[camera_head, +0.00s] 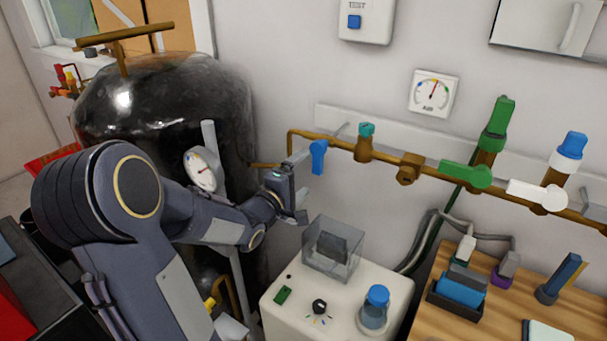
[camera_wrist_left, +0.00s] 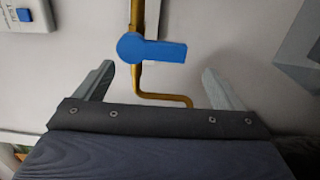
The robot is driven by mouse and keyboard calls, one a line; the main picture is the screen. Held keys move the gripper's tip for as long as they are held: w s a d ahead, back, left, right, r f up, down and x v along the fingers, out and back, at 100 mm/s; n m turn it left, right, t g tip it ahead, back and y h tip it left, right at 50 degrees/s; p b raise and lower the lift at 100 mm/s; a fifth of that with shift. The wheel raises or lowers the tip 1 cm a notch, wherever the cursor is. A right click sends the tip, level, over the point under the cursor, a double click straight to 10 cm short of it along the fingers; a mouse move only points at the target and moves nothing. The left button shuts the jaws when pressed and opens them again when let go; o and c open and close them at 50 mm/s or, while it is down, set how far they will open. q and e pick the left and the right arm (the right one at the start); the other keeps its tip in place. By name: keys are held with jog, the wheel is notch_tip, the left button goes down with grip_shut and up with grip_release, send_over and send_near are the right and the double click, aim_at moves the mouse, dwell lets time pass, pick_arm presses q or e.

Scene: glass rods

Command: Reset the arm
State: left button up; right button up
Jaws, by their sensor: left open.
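My left arm (camera_head: 160,215) reaches in from the left in the head view, its gripper (camera_head: 305,183) in front of the wall beside the brass pipe. In the left wrist view the gripper's two grey fingers (camera_wrist_left: 157,72) are spread apart with nothing between them. A blue valve handle (camera_wrist_left: 150,48) on the brass pipe is in front of the fingers there, beyond their tips. In the head view this blue handle (camera_head: 318,157) is just right of the upper finger. I cannot tell the exact gap between them. My right gripper is not in view.
A white box unit (camera_head: 335,312) with a clear container (camera_head: 333,250) stands below the gripper. A large dark tank (camera_head: 150,100) with a gauge (camera_head: 202,170) is behind my arm. Green and white valve handles (camera_head: 466,175) line the pipe. A wooden table (camera_head: 500,300) is at right.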

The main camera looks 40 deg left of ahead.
pick_arm(q)
jog(key=shift+d+r, duration=0.1)
dwell(0.3)
jog(key=s+d+f+m+g+h+p, duration=0.3)
jog(key=s+d+m+g+h, duration=0.2)
jog(key=s+d+m+g, duration=0.7)
jog(key=s+d+m, duration=0.6)
jog(key=s+d, duration=0.3)
jog(key=s, duration=0.4)
jog(key=shift+d+h, duration=0.25)
jog(key=shift+h, duration=0.05)
jog(key=shift+f, duration=0.1)
